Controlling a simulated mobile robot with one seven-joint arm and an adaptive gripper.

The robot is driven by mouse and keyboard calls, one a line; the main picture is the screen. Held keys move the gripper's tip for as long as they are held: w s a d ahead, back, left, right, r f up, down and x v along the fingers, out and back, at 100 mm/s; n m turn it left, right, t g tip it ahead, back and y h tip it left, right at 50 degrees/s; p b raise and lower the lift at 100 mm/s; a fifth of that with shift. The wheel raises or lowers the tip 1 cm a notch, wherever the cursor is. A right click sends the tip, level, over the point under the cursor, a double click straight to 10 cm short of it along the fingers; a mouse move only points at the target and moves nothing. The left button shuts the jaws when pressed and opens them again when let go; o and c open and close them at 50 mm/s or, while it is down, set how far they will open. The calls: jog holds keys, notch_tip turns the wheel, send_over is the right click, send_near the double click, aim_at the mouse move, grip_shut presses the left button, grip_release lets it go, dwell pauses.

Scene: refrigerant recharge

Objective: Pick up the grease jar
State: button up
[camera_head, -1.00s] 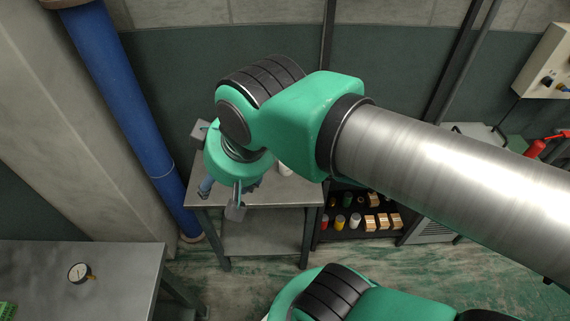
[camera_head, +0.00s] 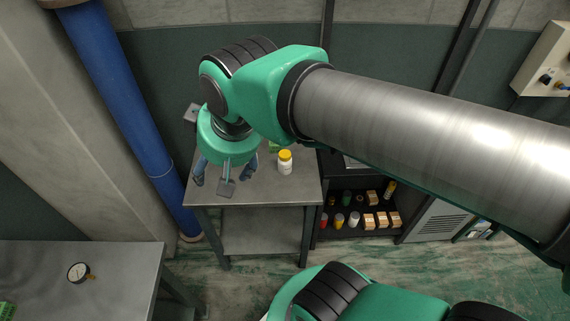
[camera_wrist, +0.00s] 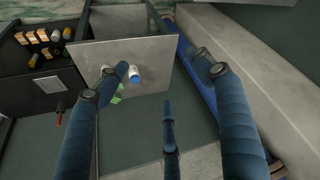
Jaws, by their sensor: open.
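A white jar with a yellow lid (camera_head: 285,162), seemingly the grease jar, stands upright on the small grey table (camera_head: 258,192). In the wrist view the jar (camera_wrist: 134,75) shows small and pale near the left finger's tip. My gripper (camera_head: 224,178) is over the table's left part, left of the jar and apart from it. Its blue fingers are spread and empty. In the wrist view the gripper (camera_wrist: 161,62) has its fingers wide apart, with the table beyond them.
A green object (camera_head: 274,148) lies behind the jar, partly hidden by my arm. A dark shelf (camera_head: 345,195) with several cans and boxes stands right of the table. A blue pipe (camera_head: 122,95) rises at the left. A gauge (camera_head: 78,272) lies on the front-left bench (camera_head: 120,265).

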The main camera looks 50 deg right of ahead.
jog(key=w+d+f+g, duration=0.2)
jog(key=w+d+f, duration=0.2)
jog(key=w+d, duration=0.45)
jog(key=m+g, duration=0.2)
jog(key=g, duration=0.1)
send_over(286, 154)
notch_tip(286, 154, down, 27)
jog(key=shift+f, duration=0.1)
jog(key=shift+f, duration=0.1)
notch_tip(286, 154, down, 8)
jog(key=shift+f+b, duration=0.25)
jog(key=shift+b, duration=0.35)
